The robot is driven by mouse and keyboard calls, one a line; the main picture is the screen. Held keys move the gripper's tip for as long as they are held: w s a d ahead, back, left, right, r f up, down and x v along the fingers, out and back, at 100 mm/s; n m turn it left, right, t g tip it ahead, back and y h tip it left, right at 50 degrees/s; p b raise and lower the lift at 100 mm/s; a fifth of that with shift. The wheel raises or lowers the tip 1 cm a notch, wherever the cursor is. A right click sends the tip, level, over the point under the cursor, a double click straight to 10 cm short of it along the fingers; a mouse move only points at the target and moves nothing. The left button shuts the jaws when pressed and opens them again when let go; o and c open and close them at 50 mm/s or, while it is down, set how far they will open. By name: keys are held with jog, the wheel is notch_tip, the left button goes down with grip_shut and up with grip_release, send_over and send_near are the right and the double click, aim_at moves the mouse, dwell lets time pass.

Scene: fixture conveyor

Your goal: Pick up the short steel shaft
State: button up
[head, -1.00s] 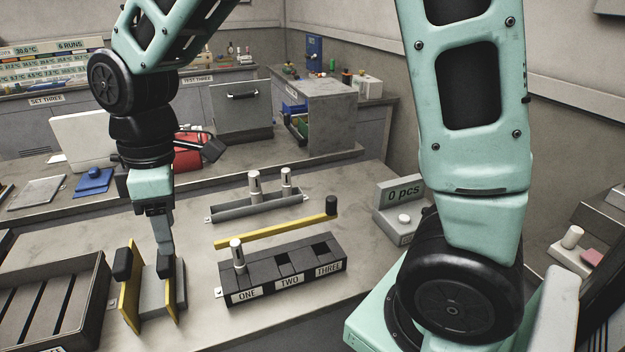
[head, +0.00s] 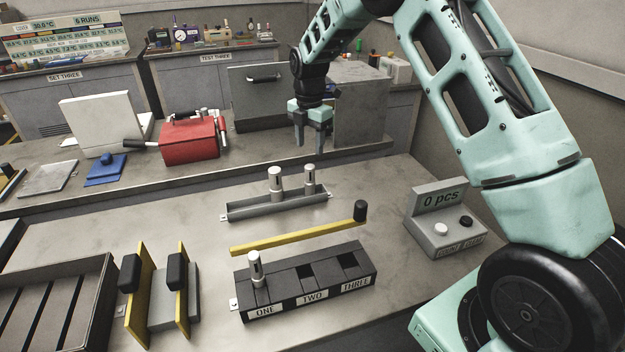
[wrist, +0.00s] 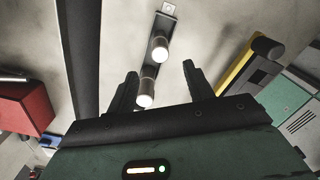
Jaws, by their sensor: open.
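Two steel shafts with bright tops, a left one (head: 275,181) and a right one (head: 309,179), stand upright in a grey tray (head: 240,212) in the head view. A third shaft (head: 256,268) stands in the slot marked ONE of a dark block (head: 312,285). I cannot tell for sure which is the short one. My gripper (head: 312,145) is open and empty, above and behind the tray's right end. In the wrist view, the nearer shaft (wrist: 146,92) shows between the open fingers (wrist: 160,72), and the other shaft (wrist: 159,48) lies beyond it.
A yellow bar (head: 295,238) with a black knob lies between tray and block. Slots TWO and THREE look empty. A counter box (head: 440,225) reading "0 pcs" stands right, a yellow-sided fixture (head: 150,300) front left, a red toolbox (head: 190,140) behind.

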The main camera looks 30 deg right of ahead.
aim_at(310, 175)
notch_tip(310, 175, down, 6)
jog(key=shift+a+f+p, duration=0.1)
jog(key=shift+p, duration=0.65)
jog(key=shift+f+p, duration=1.4)
jog(key=shift+f, duration=1.25)
jog(key=c, duration=1)
grip_shut()
jog(key=shift+r, duration=0.15)
